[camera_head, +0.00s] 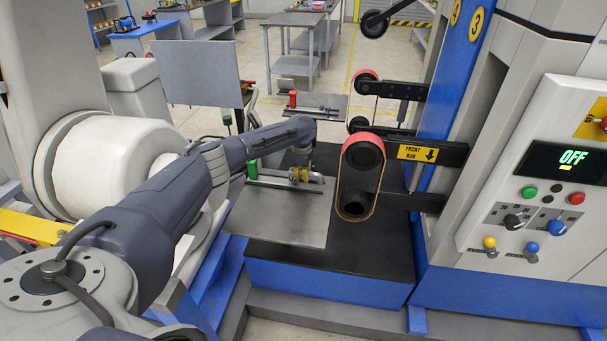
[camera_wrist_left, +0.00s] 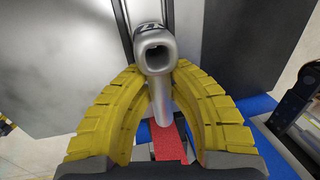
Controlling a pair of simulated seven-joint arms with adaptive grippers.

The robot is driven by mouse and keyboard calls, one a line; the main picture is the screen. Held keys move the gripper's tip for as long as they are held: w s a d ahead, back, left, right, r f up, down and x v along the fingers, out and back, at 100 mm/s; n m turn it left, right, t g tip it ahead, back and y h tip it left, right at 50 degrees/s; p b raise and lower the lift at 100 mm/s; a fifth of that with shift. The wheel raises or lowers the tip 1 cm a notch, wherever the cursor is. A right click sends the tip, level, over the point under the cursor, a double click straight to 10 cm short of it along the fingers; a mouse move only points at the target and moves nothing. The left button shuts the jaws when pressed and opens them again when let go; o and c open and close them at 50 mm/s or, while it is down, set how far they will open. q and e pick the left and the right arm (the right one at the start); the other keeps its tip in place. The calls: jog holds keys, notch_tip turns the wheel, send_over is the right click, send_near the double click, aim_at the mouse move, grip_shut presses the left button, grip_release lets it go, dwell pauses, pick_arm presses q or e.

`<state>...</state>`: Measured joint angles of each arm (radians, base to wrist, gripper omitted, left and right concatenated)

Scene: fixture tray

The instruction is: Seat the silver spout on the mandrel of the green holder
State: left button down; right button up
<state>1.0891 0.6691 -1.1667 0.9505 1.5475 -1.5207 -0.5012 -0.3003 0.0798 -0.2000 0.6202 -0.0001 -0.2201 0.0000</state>
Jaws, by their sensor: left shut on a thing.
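My left gripper (camera_head: 301,174) is small in the head view, over the rail on the near grey tray. Its yellow curved fingers (camera_wrist_left: 150,110) are shut around the silver spout (camera_wrist_left: 160,85) in the wrist view. The spout's square-edged open end faces the camera and its tube runs down between the fingers. In the head view a bit of the spout (camera_head: 316,178) shows to the right of the fingers. The green holder (camera_head: 252,169) stands upright at the left end of the rail, left of the gripper and apart from it. Its mandrel cannot be made out. My right gripper is out of view.
The near grey tray (camera_head: 280,222) has a bare front part. A belt machine with a red wheel (camera_head: 362,155) stands close to the right of the gripper. A second tray behind carries a red holder (camera_head: 292,98). A control panel (camera_head: 550,175) is at the right.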

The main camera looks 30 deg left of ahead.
pick_arm(q)
jog(key=shift+f, duration=0.7)
jog(key=c, duration=1.3)
grip_release()
jog(key=shift+o, duration=0.2)
notch_tip(320, 180, up, 12)
jog(key=s, duration=0.2)
jog(key=shift+d, duration=0.45)
jog(key=shift+f, duration=0.1)
jog(key=shift+d, duration=0.1)
